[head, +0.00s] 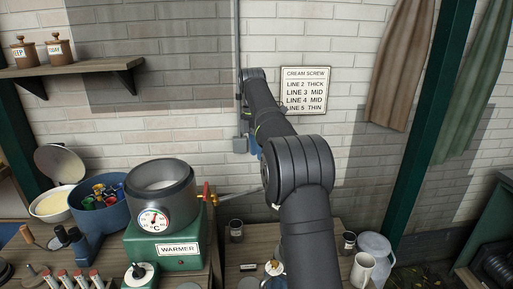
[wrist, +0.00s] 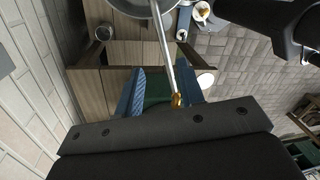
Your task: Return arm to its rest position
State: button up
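My arm rises from the bottom centre of the head view and bends towards the brick wall. My gripper (wrist: 160,95) shows in the wrist view as two blue fingers with a gap between them, and dark green shows in the gap. I see nothing clamped there. In the head view only a bit of blue shows beside the arm, the rest being hidden. A thin metal rod (wrist: 165,45) with a brass-coloured end crosses the wrist view near the right finger; I cannot tell whether they touch. A similar rod (head: 238,191) runs behind my arm in the head view.
A green warmer (head: 180,249) with a dark pot (head: 160,203) stands left of my arm. A blue tub (head: 101,211) with several coloured items is beside it. Cups and a pale jug (head: 374,248) stand at right. A shelf (head: 70,70) and a sign (head: 304,91) are on the wall.

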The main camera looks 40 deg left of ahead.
jog(key=shift+r, duration=0.35)
dwell(0.4)
jog(key=f, duration=0.4)
jog(key=d+f, duration=0.1)
jog(key=f, duration=0.7)
jog(key=shift+s+d, duration=0.4)
jog(key=shift+r, duration=0.1)
jog(key=shift+s+d+m, duration=0.25)
jog(key=shift+d+m, duration=0.25)
jog(key=shift+d, duration=0.05)
dwell(1.2)
